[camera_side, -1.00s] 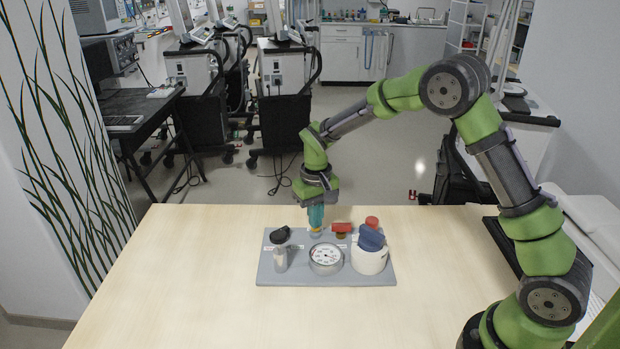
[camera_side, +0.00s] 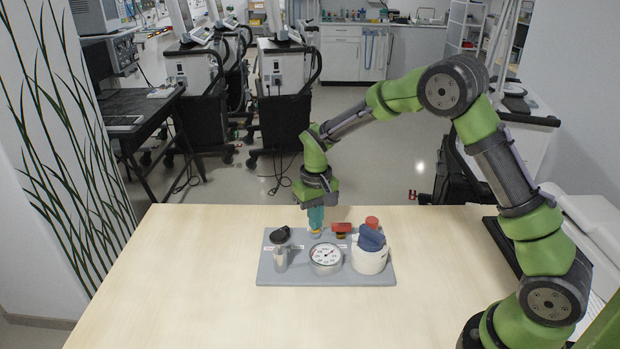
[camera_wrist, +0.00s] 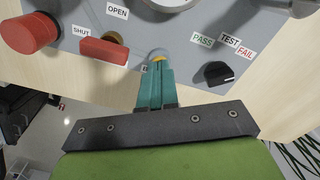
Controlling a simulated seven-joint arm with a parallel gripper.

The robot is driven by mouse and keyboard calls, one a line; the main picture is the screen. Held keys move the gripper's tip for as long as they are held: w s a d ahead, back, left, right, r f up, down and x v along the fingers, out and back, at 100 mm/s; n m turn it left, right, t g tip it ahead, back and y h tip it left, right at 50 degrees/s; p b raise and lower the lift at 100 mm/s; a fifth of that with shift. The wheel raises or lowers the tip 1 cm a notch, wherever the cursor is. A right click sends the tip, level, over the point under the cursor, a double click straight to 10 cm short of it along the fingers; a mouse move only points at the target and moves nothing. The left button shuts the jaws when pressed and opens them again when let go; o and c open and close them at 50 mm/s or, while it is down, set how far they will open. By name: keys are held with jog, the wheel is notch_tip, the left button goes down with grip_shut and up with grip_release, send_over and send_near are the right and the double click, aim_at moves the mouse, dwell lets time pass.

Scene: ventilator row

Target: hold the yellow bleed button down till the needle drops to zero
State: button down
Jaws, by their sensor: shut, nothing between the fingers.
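The yellow bleed button (camera_side: 316,233) is at the back of a grey panel (camera_side: 300,279). In the wrist view the gripper tips (camera_wrist: 157,64) cover most of the button. They look to be on it, but I cannot tell how far it is pressed. The round white gauge (camera_side: 326,257) stands in front of the button. Its needle seems to point up and right; the figures are too small to read.
A red lever (camera_side: 342,227) and a red knob (camera_side: 372,222) are close to the right of the button. A blue handle (camera_side: 371,238) sits on a white cylinder (camera_side: 369,261). A black knob (camera_side: 280,235) is to the left. The wooden table (camera_side: 180,280) around the panel is clear.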

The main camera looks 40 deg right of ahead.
dwell(0.3)
jog(key=shift+r, duration=3)
jog(key=s+a+r+t, duration=0.1)
jog(key=s+r+t, duration=0.1)
jog(key=s+r, duration=0.2)
jog(key=s+a+r+t+y, duration=0.1)
jog(key=s+r, duration=0.4)
jog(key=s, duration=0.6)
jog(key=s+a+r+m+t+y, duration=0.1)
jog(key=s+r+t, duration=0.3)
jog(key=s, duration=0.4)
jog(key=shift+r, duration=0.65)
